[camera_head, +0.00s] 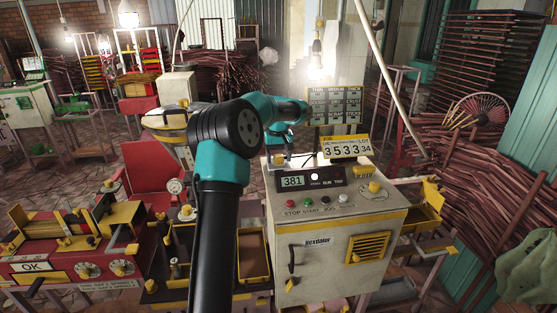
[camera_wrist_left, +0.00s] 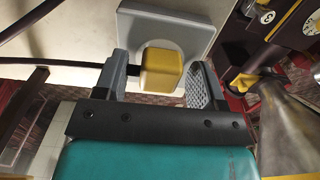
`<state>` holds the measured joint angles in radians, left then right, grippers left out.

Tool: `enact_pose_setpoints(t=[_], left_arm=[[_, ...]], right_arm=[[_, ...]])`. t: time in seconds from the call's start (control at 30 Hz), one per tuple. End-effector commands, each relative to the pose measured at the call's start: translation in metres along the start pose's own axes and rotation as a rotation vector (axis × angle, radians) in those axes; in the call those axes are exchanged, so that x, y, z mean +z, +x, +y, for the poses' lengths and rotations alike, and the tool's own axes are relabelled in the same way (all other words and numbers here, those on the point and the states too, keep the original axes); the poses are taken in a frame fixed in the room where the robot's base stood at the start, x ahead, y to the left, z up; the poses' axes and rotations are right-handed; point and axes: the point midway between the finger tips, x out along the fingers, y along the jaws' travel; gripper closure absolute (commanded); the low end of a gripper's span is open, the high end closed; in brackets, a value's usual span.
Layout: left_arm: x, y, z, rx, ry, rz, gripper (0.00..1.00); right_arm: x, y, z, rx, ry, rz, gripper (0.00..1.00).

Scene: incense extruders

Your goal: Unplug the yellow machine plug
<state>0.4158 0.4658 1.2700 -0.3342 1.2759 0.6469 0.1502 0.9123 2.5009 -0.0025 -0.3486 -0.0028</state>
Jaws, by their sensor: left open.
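The yellow plug (camera_wrist_left: 160,69) is a rounded block in a grey square socket plate (camera_wrist_left: 195,25) on a pale panel, seen in the left wrist view. A dark cable (camera_wrist_left: 65,64) runs left from it. My left gripper (camera_wrist_left: 164,82) is open, with one finger on each side of the plug; a gap shows on both sides. My right gripper is in neither view.
A red machine (camera_head: 70,250) with dials stands at the left. A number sign (camera_head: 345,147) and a dark rate board (camera_head: 335,105) stand at the cream machine's back edge. Bundles of sticks (camera_head: 490,200) fill the right side.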

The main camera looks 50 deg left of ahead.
Motion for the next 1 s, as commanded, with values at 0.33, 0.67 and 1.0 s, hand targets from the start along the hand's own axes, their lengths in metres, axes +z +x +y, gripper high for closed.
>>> enact_pose_setpoints(t=[0.33,0.67,1.0], left_arm=[[0.0,-0.0003,0.0002,0.0,0.0,0.0,0.36],[0.0,-0.0004,0.0001,0.0,0.0,0.0,0.36],[0.0,-0.0004,0.0001,0.0,0.0,0.0,0.6]], right_arm=[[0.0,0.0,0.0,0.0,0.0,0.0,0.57],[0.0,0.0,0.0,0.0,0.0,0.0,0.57],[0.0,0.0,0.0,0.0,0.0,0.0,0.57]])
